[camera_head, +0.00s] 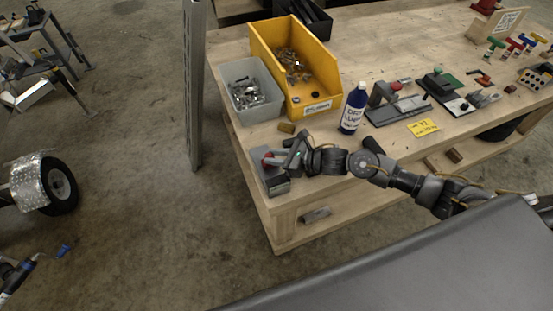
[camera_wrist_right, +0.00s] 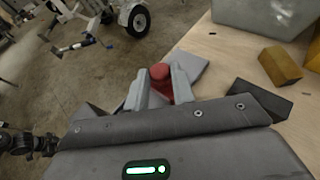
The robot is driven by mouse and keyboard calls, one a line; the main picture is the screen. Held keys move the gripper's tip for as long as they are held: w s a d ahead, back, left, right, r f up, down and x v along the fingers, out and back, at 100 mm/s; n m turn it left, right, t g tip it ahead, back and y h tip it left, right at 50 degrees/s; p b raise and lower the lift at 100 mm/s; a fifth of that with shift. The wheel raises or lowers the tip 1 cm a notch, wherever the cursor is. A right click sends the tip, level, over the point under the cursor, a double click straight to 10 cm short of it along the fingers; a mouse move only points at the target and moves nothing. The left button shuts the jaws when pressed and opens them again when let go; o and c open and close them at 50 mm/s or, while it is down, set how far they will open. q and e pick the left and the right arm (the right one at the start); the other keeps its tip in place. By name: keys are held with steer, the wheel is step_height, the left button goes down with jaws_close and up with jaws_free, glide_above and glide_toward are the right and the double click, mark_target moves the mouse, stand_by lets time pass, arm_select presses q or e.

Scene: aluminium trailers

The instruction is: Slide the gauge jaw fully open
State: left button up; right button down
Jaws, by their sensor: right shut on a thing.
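The gauge (camera_head: 274,183) is a grey metal block at the near left corner of the wooden bench, with a red knob (camera_head: 268,160) on its top. In the right wrist view the red knob (camera_wrist_right: 160,72) stands between my fingers, and a grey part of the gauge (camera_wrist_right: 192,66) shows behind them. My right gripper (camera_head: 280,159) reaches in from the right, low over the gauge, and is shut on the red knob. Its fingers (camera_wrist_right: 162,84) hide the lower part of the knob. How far the jaw is open cannot be told.
A grey bin (camera_head: 251,109) and a yellow bin (camera_head: 254,48) of metal parts stand behind the gauge. A small yellow-brown block (camera_head: 287,128) lies near my gripper. A blue bottle (camera_head: 353,110) and grey fixtures (camera_head: 399,107) stand to the right.

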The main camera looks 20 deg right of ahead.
steer(key=w+b, duration=0.1)
steer(key=w, duration=0.2)
steer(key=shift+a+f+b, duration=0.15)
steer(key=shift+f+b, duration=0.05)
steer(key=shift+b, duration=0.2)
steer(key=shift+w+r, duration=0.1)
steer(key=shift+w, duration=0.15)
steer(key=shift+r, duration=0.15)
arm_select(q)
step_height(320, 180, down, 3)
steer(key=shift+r, duration=0.1)
arm_select(e)
steer(key=c, duration=1.6)
jaws_free()
steer(key=shift+r, duration=0.1)
steer(key=o, duration=0.4)
steer(key=shift+w, duration=0.15)
